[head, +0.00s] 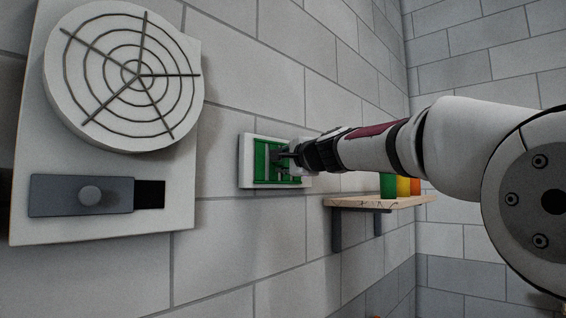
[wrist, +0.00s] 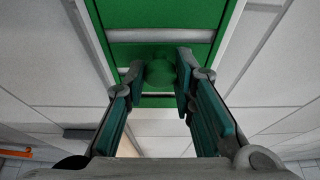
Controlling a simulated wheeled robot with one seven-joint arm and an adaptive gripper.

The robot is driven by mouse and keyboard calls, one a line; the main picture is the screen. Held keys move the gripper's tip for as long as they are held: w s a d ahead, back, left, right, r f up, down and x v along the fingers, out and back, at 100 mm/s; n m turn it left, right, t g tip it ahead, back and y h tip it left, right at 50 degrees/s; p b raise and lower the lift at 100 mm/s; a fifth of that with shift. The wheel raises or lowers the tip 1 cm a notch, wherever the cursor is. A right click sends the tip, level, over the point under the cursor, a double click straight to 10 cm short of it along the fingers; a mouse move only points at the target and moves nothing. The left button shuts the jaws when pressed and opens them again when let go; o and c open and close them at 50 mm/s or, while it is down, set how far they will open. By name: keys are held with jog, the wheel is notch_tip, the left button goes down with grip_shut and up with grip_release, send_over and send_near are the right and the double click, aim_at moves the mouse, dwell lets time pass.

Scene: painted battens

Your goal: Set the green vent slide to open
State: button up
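The green vent slide (head: 262,162) sits in a white frame (head: 246,161) on the block wall, left of my gripper in the head view. In the wrist view the green slide (wrist: 165,15) fills the top middle, with pale bars or slots across it. A round green knob (wrist: 160,73) stands out from it. My gripper (head: 284,158) is at the vent and hides part of it. In the wrist view my gripper (wrist: 160,70) has its fingers apart, one on each side of the knob. I cannot tell whether the fingertips touch the knob.
A round white fan grille (head: 130,75) on a panel is at the left, with a grey slider and knob (head: 90,195) below it. A wooden shelf (head: 375,202) with green, orange and red items (head: 402,186) is below my arm, right of the vent.

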grip_shut()
jog(key=shift+w+d+b, duration=0.3)
jog(key=shift+w+d, duration=0.65)
jog(key=shift+w, duration=0.15)
jog(key=o, duration=0.8)
grip_release()
jog(key=shift+w, duration=0.15)
jog(key=v, duration=1.2)
